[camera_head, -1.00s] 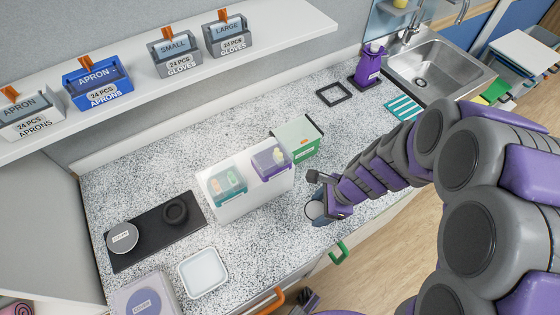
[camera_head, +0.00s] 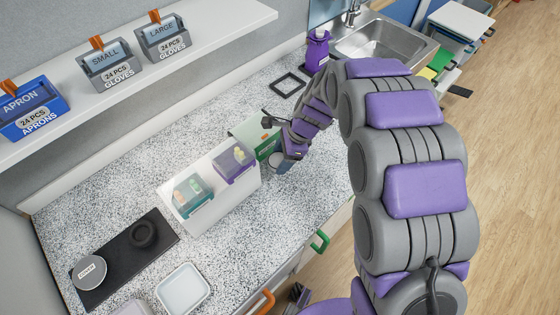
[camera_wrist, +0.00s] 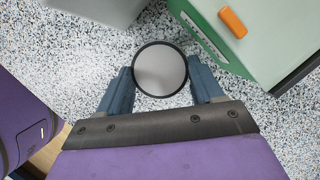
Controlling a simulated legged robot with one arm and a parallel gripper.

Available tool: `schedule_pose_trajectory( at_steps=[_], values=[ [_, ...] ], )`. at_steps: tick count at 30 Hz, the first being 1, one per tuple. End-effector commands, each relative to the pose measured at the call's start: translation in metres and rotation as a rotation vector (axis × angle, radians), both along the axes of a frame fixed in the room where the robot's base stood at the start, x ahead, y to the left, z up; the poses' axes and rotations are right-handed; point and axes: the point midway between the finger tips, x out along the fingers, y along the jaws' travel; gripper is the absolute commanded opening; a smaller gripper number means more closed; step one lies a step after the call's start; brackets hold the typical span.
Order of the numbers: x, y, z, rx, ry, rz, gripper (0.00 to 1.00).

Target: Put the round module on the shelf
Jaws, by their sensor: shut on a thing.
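The round module (camera_wrist: 160,70) shows in the wrist view as a grey disc with a dark rim, between the blue fingers of my gripper (camera_wrist: 160,86). My gripper is shut on it. In the head view the module (camera_head: 279,164) is partly hidden under my gripper (camera_head: 286,160), over the counter just right of the green box. I cannot tell whether it touches the counter. A white wall shelf (camera_head: 215,40) runs along the upper left, with a blue apron box (camera_head: 30,108) and grey glove boxes on it.
The green box (camera_head: 262,135) stands close beside my gripper. A white stand (camera_head: 215,208) with two small bins is left of it. A black mat (camera_head: 120,262) with a disc and a dark ring, and a white tray (camera_head: 183,289), lie at lower left. A sink (camera_head: 380,45) is behind.

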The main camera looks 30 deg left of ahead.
Motion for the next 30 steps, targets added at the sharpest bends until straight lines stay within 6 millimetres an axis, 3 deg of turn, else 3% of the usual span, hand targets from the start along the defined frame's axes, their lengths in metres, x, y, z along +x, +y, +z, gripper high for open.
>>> schedule_pose_trajectory(
  at_steps=[7,15,23,24,30],
  values=[
    [0.007,0.008,-0.005,-0.001,0.001,0.001,0.28],
    [0.007,0.009,-0.038,-0.004,0.001,0.000,0.28],
    [0.007,0.008,-0.037,-0.002,0.001,0.001,0.28],
    [0.007,0.007,-0.037,-0.002,0.001,0.001,0.68],
    [0.007,0.007,-0.037,-0.002,0.001,0.001,0.87]
  ],
)
